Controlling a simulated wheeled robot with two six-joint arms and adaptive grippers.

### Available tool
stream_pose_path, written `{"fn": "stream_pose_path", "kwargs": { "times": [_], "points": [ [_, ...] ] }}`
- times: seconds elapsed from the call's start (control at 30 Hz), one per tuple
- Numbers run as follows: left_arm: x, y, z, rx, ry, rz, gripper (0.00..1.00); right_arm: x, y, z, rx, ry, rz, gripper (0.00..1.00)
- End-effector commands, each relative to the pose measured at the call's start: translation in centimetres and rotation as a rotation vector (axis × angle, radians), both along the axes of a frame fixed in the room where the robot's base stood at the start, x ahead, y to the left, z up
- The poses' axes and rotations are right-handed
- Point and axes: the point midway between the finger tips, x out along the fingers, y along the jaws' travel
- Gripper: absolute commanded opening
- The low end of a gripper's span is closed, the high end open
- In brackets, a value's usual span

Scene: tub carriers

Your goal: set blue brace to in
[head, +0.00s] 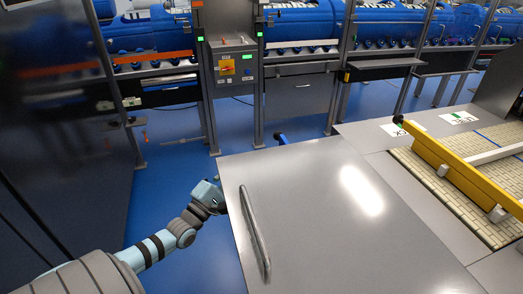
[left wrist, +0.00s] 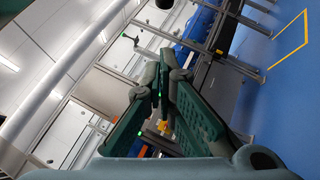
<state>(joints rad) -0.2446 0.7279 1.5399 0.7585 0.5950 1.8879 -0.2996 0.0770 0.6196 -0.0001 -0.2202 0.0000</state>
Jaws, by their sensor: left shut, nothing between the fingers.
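A small blue piece (head: 282,139), which may be the blue brace, sticks out past the far edge of a grey metal panel (head: 300,215). Most of it is hidden behind the panel, so its position cannot be told. My left gripper (head: 220,188) is at the panel's left edge, apart from the blue piece and nearer to me; its fingertips are partly hidden. In the left wrist view my left gripper (left wrist: 166,75) has its green fingers shut with nothing between them. My right gripper is not in view.
A long bar handle (head: 256,235) runs along the panel's left side. A yellow rail (head: 450,170) lies over a tiled bed at right. Machine frames with blue tubs and a switch box (head: 232,66) stand at the back. Blue floor (head: 180,165) is clear between.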

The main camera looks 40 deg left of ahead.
Motion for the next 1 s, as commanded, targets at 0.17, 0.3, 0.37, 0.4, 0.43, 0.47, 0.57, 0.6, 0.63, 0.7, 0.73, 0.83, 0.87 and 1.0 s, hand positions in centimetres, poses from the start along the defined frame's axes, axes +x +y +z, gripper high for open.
{"fn": "stream_pose_path", "kwargs": {
  "times": [0.17,0.3,0.37,0.4,0.43,0.47,0.57,0.6,0.63,0.7,0.73,0.83,0.87,1.0],
  "points": [
    [3.6,0.2,1.0,0.001,-0.002,0.003,0.00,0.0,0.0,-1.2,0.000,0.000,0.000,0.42],
    [6.5,0.4,1.8,0.000,-0.001,0.005,0.00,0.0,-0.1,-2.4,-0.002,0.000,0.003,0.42],
    [7.3,-0.1,2.6,-0.003,0.001,0.004,0.00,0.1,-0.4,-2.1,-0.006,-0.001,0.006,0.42],
    [7.8,-0.6,3.0,-0.003,0.002,0.004,0.00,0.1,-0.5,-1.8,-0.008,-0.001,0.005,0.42],
    [8.0,-0.9,3.2,-0.001,0.001,0.004,0.00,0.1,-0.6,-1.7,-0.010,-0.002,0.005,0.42],
    [8.3,-1.2,3.4,-0.001,0.001,0.004,0.00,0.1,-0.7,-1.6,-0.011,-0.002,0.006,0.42],
    [8.9,-1.9,3.8,0.001,0.003,0.004,0.00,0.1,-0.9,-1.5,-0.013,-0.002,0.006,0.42],
    [9.1,-2.0,3.9,0.001,0.004,0.003,0.00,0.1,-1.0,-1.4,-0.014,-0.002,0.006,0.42],
    [9.2,-2.1,3.9,0.001,0.005,0.004,0.00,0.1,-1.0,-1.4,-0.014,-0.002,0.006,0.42],
    [9.3,-2.2,4.0,0.001,0.005,0.004,0.00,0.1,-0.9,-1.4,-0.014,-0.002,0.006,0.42],
    [9.3,-2.2,4.0,0.001,0.005,0.004,0.00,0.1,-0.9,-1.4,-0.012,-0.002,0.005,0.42],
    [9.3,-2.2,4.0,0.002,0.006,0.004,0.00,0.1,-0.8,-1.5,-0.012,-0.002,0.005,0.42],
    [9.3,-2.2,3.9,0.002,0.006,0.004,0.00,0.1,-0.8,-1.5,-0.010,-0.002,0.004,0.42],
    [9.2,-2.2,3.9,0.002,0.005,0.006,0.00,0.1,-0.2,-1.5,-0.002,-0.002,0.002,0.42]
  ]
}}
